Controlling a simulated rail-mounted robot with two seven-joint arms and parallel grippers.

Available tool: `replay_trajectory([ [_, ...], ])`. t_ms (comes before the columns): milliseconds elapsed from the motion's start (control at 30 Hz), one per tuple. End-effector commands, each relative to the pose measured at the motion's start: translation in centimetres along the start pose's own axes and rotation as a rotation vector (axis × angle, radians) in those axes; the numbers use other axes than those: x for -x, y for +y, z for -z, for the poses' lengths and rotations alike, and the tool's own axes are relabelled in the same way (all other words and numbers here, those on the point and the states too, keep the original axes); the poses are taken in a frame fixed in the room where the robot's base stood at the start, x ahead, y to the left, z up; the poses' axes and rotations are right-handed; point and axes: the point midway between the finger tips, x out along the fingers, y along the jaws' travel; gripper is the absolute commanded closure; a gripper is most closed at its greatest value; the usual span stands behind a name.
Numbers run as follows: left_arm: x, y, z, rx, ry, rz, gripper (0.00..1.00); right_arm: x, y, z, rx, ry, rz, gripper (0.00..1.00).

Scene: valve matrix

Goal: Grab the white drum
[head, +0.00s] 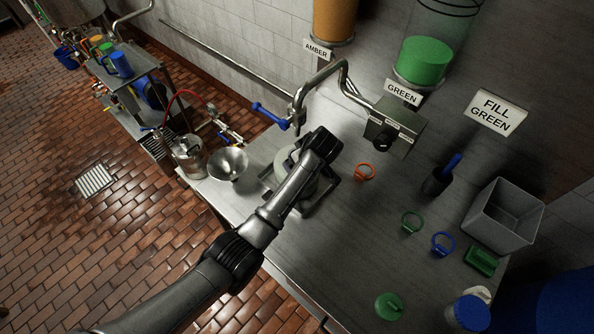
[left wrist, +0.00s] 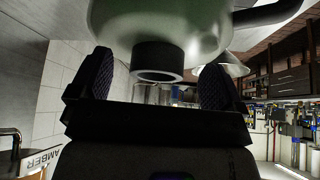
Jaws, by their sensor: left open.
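The white drum (head: 283,161) stands on a dark frame on the steel counter, mostly hidden behind my left arm in the head view. In the left wrist view a pale, rounded body that looks like the drum (left wrist: 200,22) fills the top, with a dark round neck pointing between the fingers. My left gripper (left wrist: 155,78) is open, with one finger on each side of that neck. I cannot tell whether either finger touches it. In the head view the fingers are hidden behind my wrist. My right gripper is not in view.
A steel funnel (head: 228,164) and a metal can (head: 188,157) stand left of the drum. A pipe with a blue-handled valve (head: 270,115) rises behind it. An orange ring (head: 364,172) lies to the right, and a grey bin (head: 503,215) stands farther right.

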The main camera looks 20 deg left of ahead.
Motion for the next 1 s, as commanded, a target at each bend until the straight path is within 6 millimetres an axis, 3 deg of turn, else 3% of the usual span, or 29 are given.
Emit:
replay_trajectory([
  [133, 0.03, 0.01, 0.01, 0.000, 0.000, 0.000, 0.05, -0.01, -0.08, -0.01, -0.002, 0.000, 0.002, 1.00],
  [1000, 0.07, 0.00, 0.02, 0.000, 0.000, 0.000, 0.88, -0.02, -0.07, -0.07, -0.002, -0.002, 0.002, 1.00],
])
